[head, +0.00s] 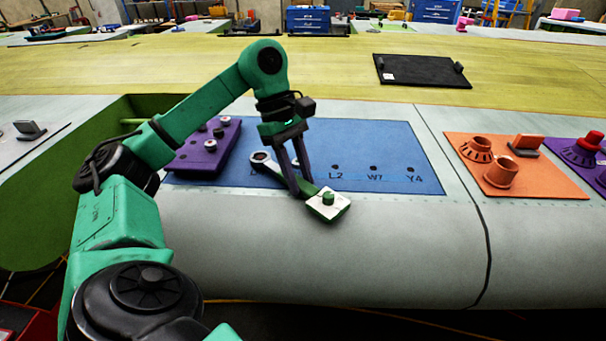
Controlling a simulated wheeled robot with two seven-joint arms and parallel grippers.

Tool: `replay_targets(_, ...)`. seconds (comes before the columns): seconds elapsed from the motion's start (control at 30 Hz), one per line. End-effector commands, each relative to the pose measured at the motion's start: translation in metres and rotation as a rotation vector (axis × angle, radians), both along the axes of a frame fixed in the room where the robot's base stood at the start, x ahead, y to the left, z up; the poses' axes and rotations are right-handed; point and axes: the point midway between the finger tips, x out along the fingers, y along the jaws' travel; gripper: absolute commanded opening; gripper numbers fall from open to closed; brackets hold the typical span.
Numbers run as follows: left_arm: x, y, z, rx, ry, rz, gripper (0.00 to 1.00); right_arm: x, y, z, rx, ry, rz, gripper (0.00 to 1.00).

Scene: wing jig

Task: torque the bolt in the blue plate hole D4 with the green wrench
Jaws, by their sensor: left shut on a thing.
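The wrench's ringed grey head (260,158) points to the back left. The plate shows dark holes marked L2, W7 and Y4 to the right of the gripper. The label D4 and its bolt cannot be made out; the wrench and gripper cover part of that row. My right gripper is not in view.
A purple plate (203,150) with several bolts lies left of the wrench. An orange plate (515,165) with round holders is at the right, and another purple plate (585,158) beyond it. A black tray (422,70) lies behind.

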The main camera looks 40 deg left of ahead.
Motion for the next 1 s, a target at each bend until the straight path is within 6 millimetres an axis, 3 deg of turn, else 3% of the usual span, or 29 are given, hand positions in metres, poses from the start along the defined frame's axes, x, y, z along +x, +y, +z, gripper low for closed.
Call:
replay_targets(0.2, -0.013, 0.001, -0.002, 0.000, -0.003, -0.107, 0.00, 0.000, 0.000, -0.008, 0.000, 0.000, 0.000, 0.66)
replay_targets(0.57, -0.016, 0.001, -0.001, 0.000, -0.003, -0.131, 0.00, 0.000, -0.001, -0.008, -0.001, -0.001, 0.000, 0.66)
replay_targets(1.0, -0.039, 0.008, -0.004, -0.001, -0.003, -0.329, 0.00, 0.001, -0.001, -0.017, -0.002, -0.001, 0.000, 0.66)
